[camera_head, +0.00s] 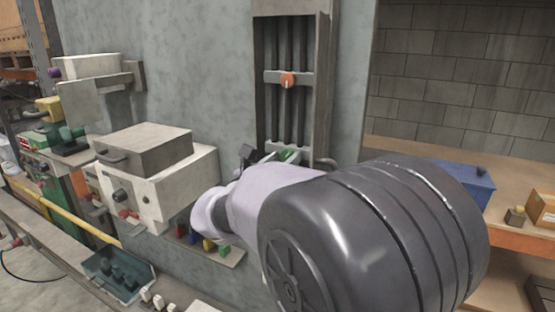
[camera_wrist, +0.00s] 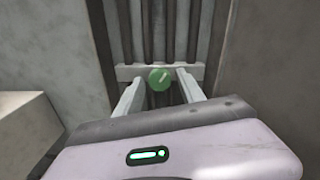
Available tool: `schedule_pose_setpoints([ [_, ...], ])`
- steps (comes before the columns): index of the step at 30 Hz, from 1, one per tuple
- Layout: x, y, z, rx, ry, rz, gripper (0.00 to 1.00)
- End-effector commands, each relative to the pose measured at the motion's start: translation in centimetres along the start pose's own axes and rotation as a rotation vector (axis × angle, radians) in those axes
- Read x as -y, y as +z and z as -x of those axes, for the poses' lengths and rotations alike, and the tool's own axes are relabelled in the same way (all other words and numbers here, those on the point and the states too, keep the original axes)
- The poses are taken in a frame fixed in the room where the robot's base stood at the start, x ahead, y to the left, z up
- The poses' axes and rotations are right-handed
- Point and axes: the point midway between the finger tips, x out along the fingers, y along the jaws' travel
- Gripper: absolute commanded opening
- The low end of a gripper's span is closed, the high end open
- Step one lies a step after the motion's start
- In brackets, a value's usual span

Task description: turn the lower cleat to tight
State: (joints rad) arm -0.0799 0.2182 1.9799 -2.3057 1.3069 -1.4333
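The lower cleat has a round green knob (camera_wrist: 159,78) with a pale, slanted pointer line, on a light crossbar (camera_wrist: 128,72) over vertical grey tubes. In the head view, a bit of the green knob (camera_head: 288,155) shows behind my arm. My gripper (camera_wrist: 159,76) is open, with one finger to the left of the knob and one to the right. Gaps show between the fingers and the knob; whether the tips reach the crossbar is unclear. The upper cleat has an orange knob (camera_head: 287,79) on a crossbar higher up the tubes.
A grey-white box (camera_head: 150,175) with a lid and handle stands left of the tube frame (camera_head: 321,80). A wrist-view box (camera_wrist: 28,130) lies left of my gripper. A blue bin (camera_head: 455,182) sits on a wooden shelf at right. Small coloured pieces lie on a ledge (camera_head: 232,256) below.

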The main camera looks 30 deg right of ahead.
Motion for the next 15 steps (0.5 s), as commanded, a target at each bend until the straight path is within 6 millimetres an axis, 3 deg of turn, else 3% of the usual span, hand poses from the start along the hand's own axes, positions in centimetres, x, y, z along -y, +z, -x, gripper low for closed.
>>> schedule_pose_setpoints([
  [1, 0.0, 0.01, 0.01, 0.0, 0.0, 0.0, 0.34],
  [6, 0.01, 0.01, 0.03, 0.0, 0.0, 0.0, 0.01],
  [15, -0.01, -0.14, 0.04, 0.001, 0.0, -0.026, 0.0],
])
